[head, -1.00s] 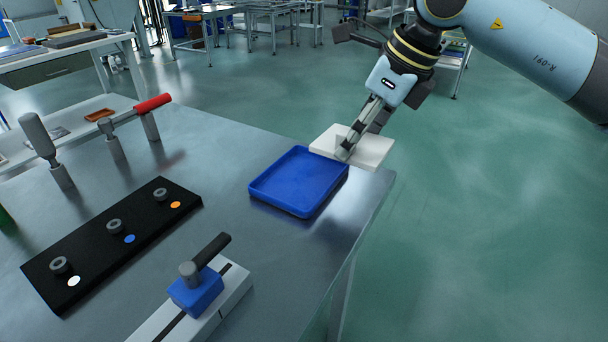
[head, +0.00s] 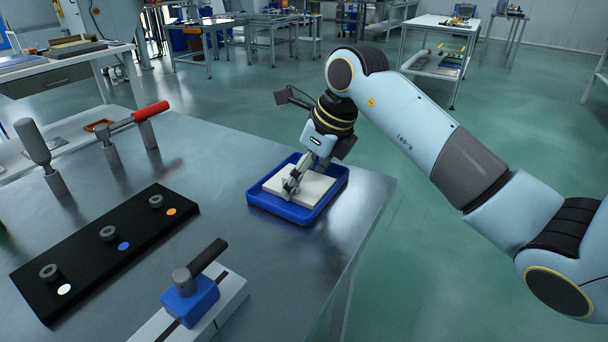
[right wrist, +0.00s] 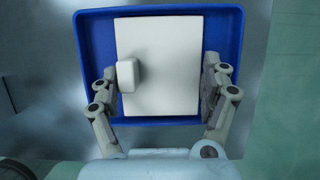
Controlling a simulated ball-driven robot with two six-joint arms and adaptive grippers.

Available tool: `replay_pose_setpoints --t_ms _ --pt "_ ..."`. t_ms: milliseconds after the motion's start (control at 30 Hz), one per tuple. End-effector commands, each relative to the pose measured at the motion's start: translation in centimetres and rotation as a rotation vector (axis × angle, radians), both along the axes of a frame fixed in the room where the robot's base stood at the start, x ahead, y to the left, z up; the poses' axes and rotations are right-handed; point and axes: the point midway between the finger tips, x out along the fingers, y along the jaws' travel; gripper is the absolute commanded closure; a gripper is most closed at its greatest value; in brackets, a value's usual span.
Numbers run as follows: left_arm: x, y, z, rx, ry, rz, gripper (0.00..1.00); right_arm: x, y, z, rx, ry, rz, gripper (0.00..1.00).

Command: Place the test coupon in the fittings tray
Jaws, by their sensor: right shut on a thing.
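The test coupon is a flat white plate (head: 316,188) with a small raised white block on it, seen in the right wrist view (right wrist: 170,75). My right gripper (head: 290,186) is shut on the coupon; in the right wrist view its fingers (right wrist: 160,82) lie along the plate's two sides. The fittings tray is the shallow blue tray (head: 334,194), also in the right wrist view (right wrist: 228,30). The coupon lies within the tray's rim outline, flat and level; I cannot tell whether it touches the tray floor. My left gripper is out of view.
A black strip (head: 85,262) with several grey rings and coloured dots lies on the metal table (head: 225,160). A blue clamp block (head: 190,298) on a white base stands in front. A red-handled tool (head: 150,112) is at the back left. The table's right edge is close to the tray.

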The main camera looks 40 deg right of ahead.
Motion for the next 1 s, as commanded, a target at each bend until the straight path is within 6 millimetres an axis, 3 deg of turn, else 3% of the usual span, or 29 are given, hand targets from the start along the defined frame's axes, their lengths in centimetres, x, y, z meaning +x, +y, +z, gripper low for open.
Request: replay_pose_setpoints --t_ms 233,267,400,767,1000 --pt "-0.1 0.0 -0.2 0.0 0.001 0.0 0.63 0.0 0.0 -0.1 0.0 -0.001 0.0 0.61" --pt "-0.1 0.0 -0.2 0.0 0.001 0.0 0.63 0.0 0.0 -0.2 0.0 0.0 0.0 0.19" --pt "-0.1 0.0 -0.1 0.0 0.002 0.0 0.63 0.0 0.0 -0.1 0.0 -0.001 0.0 0.01" --pt "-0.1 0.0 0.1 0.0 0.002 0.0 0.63 0.0 -0.1 0.5 -0.001 -0.003 0.0 0.0" --pt "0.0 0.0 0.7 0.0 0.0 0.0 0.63 -1.5 -0.8 4.6 -0.005 -0.006 0.001 0.0"
